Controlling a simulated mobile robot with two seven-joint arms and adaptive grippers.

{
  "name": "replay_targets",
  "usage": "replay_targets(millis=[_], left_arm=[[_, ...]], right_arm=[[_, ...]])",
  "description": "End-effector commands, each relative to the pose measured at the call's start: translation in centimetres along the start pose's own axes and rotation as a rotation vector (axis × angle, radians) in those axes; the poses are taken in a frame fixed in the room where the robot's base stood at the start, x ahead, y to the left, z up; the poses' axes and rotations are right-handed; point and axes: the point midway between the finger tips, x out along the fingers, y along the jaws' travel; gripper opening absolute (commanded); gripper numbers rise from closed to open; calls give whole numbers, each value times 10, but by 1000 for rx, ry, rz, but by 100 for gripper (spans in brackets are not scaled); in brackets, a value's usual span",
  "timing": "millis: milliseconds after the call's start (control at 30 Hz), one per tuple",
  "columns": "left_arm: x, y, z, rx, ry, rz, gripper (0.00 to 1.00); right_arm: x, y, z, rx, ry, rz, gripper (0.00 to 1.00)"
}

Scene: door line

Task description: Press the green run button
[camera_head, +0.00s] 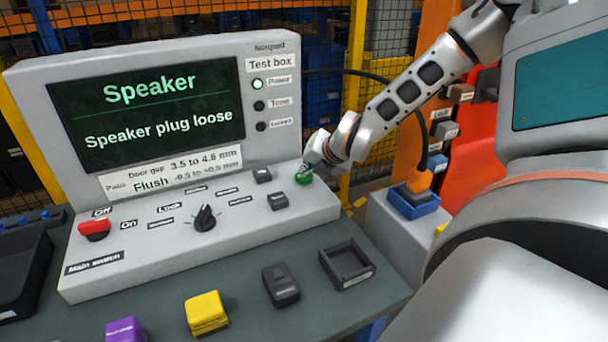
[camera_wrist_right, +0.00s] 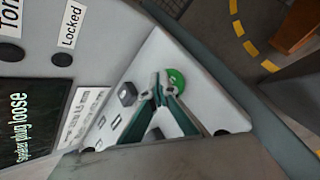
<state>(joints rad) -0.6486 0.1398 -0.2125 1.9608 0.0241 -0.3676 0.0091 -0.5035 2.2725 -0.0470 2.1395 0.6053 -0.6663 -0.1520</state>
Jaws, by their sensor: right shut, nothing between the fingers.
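The green run button (camera_head: 304,176) sits at the right end of the test box's sloped panel, and it also shows in the right wrist view (camera_wrist_right: 174,80). My right gripper (camera_head: 307,166) is shut with nothing in it. Its fingertips (camera_wrist_right: 159,90) are right at the button and cover part of it. I cannot tell whether they touch it. The test box (camera_head: 320,208) has a lit screen (camera_head: 150,105) reading "Speaker" and "Speaker plug loose". The Power lamp (camera_head: 257,84) is lit green. My left gripper is not in view.
Dark buttons (camera_head: 278,201), a black knob (camera_head: 204,218) and a red main switch (camera_head: 94,230) share the panel. A yellow block (camera_head: 206,312), a purple block (camera_head: 126,331), a dark device (camera_head: 281,286) and a small tray (camera_head: 347,266) are in front. A blue holder (camera_head: 414,205) stands at right.

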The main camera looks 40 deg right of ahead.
Motion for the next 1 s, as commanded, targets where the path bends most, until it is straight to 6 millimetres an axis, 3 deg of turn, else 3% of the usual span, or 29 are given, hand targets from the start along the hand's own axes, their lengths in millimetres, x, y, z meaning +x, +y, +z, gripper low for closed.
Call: replay_targets(millis=[1000], left_arm=[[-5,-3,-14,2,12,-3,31]], right_arm=[[-12,9,8,0,1,-1,0]])
